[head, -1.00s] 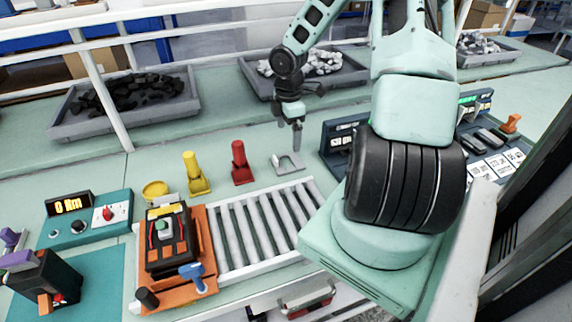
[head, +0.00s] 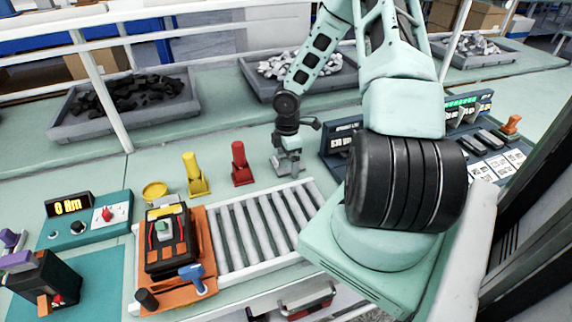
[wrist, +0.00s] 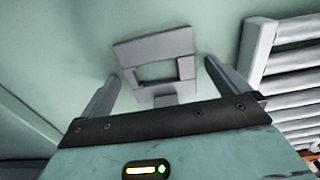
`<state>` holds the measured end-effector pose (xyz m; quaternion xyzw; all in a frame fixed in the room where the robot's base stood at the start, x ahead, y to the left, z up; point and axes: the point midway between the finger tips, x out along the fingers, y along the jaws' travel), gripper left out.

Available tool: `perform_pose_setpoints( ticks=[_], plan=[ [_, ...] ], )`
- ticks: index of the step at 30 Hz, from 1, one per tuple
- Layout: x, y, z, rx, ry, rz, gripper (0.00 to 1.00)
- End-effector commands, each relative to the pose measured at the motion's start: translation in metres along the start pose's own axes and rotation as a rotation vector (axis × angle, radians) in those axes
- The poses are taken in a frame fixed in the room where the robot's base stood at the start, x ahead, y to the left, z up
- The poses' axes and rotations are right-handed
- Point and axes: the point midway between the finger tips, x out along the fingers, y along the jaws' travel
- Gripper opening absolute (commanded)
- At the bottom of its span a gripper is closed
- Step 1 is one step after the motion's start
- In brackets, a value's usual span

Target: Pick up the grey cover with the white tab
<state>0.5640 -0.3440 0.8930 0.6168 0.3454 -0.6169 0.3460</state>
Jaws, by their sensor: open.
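The grey cover (wrist: 153,46) is a flat square frame with a rectangular window, lying on the pale green bench in the wrist view. My gripper (wrist: 162,72) is open, with one finger on each side of the cover's near part and a gap to each. In the head view my gripper (head: 287,168) points down at the cover's spot and hides most of it. I cannot tell how far the fingertips are above the bench.
A roller conveyor (head: 262,228) lies just in front of my gripper. A red lever piece (head: 240,165) and a yellow one (head: 194,175) stand to the left. A dark control panel (head: 338,145) is close on the right. A bin of white parts (head: 262,88) stands behind.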

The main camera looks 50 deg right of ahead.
Motion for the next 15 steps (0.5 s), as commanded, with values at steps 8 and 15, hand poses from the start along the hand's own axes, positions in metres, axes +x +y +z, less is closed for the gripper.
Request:
perform_pose_setpoints(
  ticks=[8, 15],
  plan=[
    [-0.0004, 0.0000, 0.0001, 0.000, 0.000, 0.000, 0.55],
    [-0.0010, 0.0001, 0.0001, 0.000, 0.000, 0.000, 0.55]
  ],
)
